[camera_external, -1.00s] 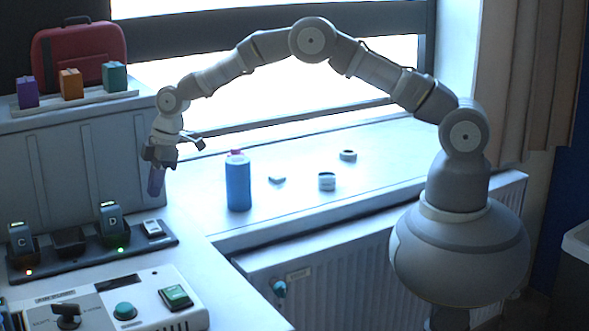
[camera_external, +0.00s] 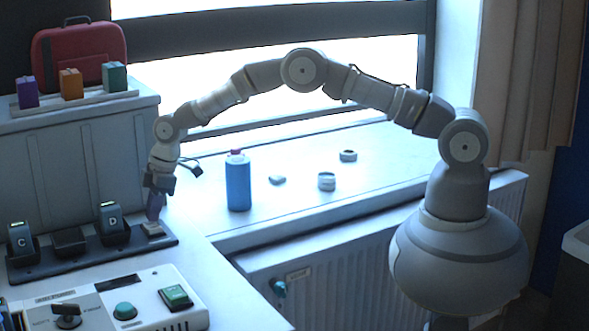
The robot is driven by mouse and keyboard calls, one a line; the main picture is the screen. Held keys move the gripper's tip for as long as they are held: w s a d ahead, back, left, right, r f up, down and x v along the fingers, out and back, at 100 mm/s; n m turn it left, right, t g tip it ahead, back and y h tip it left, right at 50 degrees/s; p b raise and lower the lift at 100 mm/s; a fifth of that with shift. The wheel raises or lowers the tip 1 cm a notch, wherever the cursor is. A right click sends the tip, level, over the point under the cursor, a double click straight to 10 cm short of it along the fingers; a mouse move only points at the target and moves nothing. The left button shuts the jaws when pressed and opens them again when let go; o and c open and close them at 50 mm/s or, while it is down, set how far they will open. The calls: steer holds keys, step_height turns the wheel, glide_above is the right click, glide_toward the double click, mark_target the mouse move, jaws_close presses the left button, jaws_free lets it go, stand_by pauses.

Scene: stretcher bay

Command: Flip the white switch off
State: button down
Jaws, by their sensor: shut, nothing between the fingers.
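The white switch (camera_external: 152,231) is a small light block at the right end of the dark charger strip (camera_external: 60,266) on the left counter. My gripper (camera_external: 154,217) points down right over the switch, its fingers shut with nothing between them. The fingertips are at or just above the top of the switch; I cannot tell if they touch. The fingers partly cover the switch, so which way it is set is hidden.
Chargers C (camera_external: 21,243) and D (camera_external: 112,223) stand on the same strip, D close left of my gripper. A control panel (camera_external: 95,310) with a knob, a round button and a green switch (camera_external: 175,296) lies in front. A blue bottle (camera_external: 238,182) stands on the sill to the right.

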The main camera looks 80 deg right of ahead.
steer(key=shift+s+a+f, duration=0.1)
steer(key=shift+s, duration=0.1)
steer(key=shift+s+a, duration=0.5)
steer(key=shift+a, duration=0.05)
steer(key=shift+w+r+p, duration=0.1)
steer(key=shift+r+p, duration=0.35)
steer(key=shift+r, duration=0.2)
steer(key=w+p+v, duration=0.1)
steer(key=p+v, duration=0.2)
steer(key=v, duration=0.9)
steer(key=shift+d+r, duration=0.2)
steer(key=shift+r, duration=0.3)
steer(key=shift+a+r, duration=0.35)
steer(key=shift+r, duration=0.05)
